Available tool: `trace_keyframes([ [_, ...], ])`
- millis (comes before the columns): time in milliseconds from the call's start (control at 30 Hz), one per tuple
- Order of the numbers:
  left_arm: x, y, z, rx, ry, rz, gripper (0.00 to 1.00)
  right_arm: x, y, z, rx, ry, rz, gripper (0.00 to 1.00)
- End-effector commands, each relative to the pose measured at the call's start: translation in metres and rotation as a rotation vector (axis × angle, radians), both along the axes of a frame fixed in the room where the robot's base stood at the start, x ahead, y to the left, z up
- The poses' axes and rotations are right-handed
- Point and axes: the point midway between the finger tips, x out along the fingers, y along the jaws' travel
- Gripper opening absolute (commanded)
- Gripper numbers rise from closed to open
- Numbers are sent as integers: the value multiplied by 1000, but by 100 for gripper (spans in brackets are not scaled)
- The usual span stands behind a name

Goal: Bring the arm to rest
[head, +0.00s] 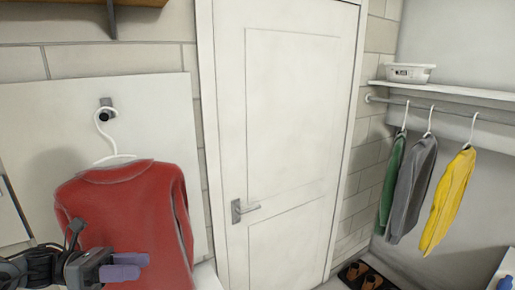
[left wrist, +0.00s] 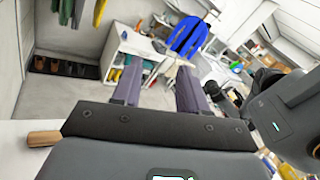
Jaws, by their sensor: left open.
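My left gripper (head: 126,266) is at the lower left of the head view, in front of the lower part of a red sweater (head: 125,205). Its purple-grey fingers also show in the left wrist view (left wrist: 158,88), apart, with nothing between them. The red sweater hangs on a white hanger (head: 105,140) from a dark wall hook (head: 106,112). I cannot tell whether the gripper touches the sweater. My right gripper is not in view.
A white door (head: 290,130) with a lever handle (head: 240,208) is in the middle. At right, green, grey and yellow (head: 447,200) garments hang from a rail under a shelf holding a white basket (head: 408,73). Shoes (head: 366,275) are on the floor. A blue garment (left wrist: 187,36) shows in the wrist view.

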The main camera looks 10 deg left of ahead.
Motion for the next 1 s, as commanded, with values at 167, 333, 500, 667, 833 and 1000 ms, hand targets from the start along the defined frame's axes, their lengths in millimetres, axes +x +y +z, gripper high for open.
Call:
trace_keyframes([
  [167, -33, -92, -100, -157, 176, -105, 43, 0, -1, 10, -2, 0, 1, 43],
  [333, -70, -170, -165, -294, 387, -36, 43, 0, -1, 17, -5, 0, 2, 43],
  [500, -100, -226, -205, -449, 704, 174, 43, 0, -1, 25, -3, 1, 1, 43],
  [667, -115, -234, -233, -639, 1099, 503, 43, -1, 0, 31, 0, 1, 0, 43],
  [833, -133, -201, -262, -880, 1508, 897, 43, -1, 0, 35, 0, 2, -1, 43],
  [1000, -162, -156, -280, -1177, 1840, 1282, 43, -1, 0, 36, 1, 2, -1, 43],
])
